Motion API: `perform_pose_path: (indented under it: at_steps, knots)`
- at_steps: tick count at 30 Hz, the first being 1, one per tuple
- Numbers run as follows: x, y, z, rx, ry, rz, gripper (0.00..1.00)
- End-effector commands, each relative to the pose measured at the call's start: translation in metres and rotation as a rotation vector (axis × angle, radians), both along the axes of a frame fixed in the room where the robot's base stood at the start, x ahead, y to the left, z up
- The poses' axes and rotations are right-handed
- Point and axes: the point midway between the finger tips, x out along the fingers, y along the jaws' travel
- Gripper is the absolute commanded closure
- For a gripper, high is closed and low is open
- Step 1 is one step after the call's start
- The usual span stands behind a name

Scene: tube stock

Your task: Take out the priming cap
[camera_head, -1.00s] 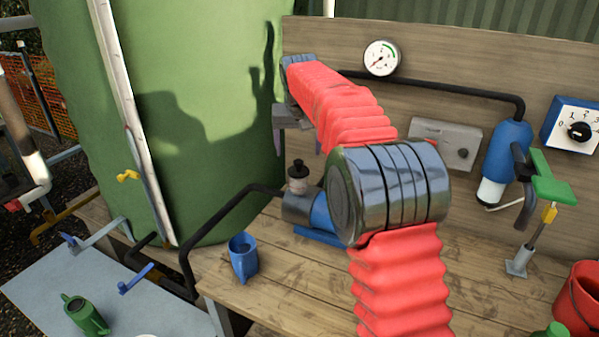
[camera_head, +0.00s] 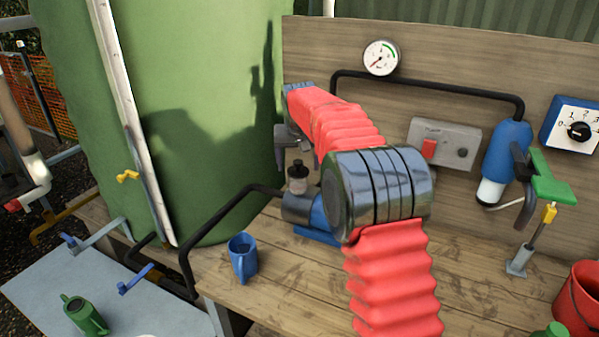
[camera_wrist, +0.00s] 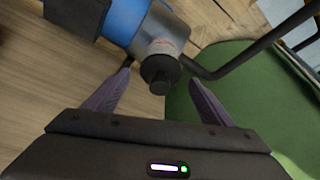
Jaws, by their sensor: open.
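The priming cap (camera_head: 298,169) is a black knob on top of the pale neck of the blue and grey pump (camera_head: 324,210), on the wooden bench. In the wrist view the black cap (camera_wrist: 160,72) lies ahead of my gripper, in line with the gap between its fingers. My gripper (camera_wrist: 158,98) is open and empty, its two purple-grey fingers spread apart. In the head view my gripper (camera_head: 290,150) is above and near the cap, partly hidden behind my arm. I cannot tell the exact gap between fingers and cap.
A black pipe (camera_head: 212,219) runs from the pump beside the big green tank (camera_head: 200,110). A switch box (camera_head: 445,143) and gauge (camera_head: 381,58) are on the back board.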

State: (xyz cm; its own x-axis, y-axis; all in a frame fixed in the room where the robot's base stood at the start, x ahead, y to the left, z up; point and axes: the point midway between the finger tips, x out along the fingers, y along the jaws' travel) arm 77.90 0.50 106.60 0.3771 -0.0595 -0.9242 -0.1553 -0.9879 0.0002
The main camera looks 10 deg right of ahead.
Motion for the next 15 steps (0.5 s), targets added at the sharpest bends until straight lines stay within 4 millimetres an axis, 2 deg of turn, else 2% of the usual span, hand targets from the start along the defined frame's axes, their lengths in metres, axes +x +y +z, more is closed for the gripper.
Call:
perform_pose_path:
  at_steps: [4, 15]
  knots:
    - [0.0041, -0.0006, -0.0102, 0.0, 0.001, 0.0, 0.24]
    - [0.0043, -0.0003, -0.0102, 0.0, 0.0, 0.0, 0.24]
